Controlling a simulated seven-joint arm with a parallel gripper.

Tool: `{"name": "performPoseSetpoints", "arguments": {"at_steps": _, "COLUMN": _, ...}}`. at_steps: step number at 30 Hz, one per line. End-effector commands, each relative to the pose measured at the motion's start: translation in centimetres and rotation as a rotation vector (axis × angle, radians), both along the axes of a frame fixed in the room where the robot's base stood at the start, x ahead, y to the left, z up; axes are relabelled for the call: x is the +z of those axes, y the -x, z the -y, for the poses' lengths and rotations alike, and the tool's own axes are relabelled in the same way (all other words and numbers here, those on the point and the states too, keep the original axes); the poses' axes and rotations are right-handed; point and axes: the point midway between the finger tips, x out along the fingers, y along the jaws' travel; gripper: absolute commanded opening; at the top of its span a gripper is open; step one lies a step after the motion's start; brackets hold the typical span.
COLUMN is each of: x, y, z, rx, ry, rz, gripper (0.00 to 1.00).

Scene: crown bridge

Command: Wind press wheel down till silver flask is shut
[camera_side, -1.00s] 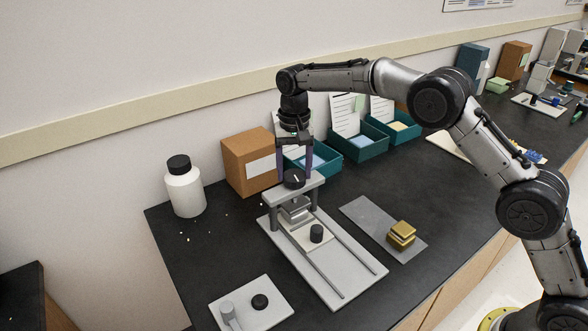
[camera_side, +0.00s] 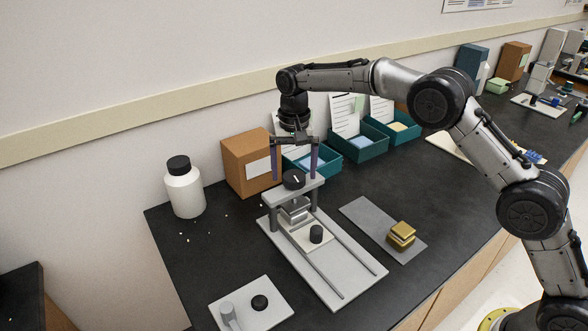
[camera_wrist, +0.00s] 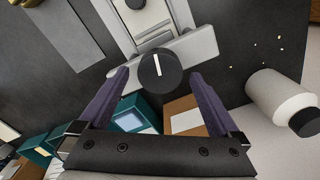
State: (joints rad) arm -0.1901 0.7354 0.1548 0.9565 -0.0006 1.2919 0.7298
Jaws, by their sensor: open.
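The press wheel (camera_side: 293,180) is a black knob with a white line, on top of the grey press bridge (camera_side: 312,186). In the wrist view the wheel (camera_wrist: 160,72) is between my finger ends, its white line running nearly up and down. My gripper (camera_side: 295,176) points down over the wheel, its two purple fingers spread wide. In the wrist view my gripper (camera_wrist: 159,80) has a finger on either side, with gaps to the wheel. The silver flask (camera_side: 295,212) sits under the bridge, partly hidden by it; I cannot tell whether a seam gap remains.
A black knob (camera_side: 316,233) stands on the pale slide plate before the flask. A gold flask (camera_side: 401,234) sits on a grey plate at right. A white bottle (camera_side: 184,190), brown box (camera_side: 248,163) and teal trays (camera_side: 372,147) stand behind. A small plate (camera_side: 252,307) lies in front.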

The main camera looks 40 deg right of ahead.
Motion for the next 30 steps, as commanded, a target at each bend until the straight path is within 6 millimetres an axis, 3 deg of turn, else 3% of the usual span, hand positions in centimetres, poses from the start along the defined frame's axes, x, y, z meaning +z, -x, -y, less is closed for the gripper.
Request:
{"name": "performPoseSetpoints", "arguments": {"at_steps": 8, "x": 0.7, "y": 0.0, "z": 0.0, "rx": 0.001, "ry": -0.001, "rz": 0.001, "gripper": 0.98}}
{"name": "performPoseSetpoints", "arguments": {"at_steps": 24, "x": 11.3, "y": 0.0, "z": 0.0, "rx": 0.0, "ry": -0.001, "rz": 0.003, "gripper": 0.98}}
{"name": "performPoseSetpoints", "arguments": {"at_steps": 30, "x": 13.1, "y": -0.1, "z": 0.0, "rx": 0.0, "ry": 0.0, "rz": 0.001, "gripper": 0.98}}
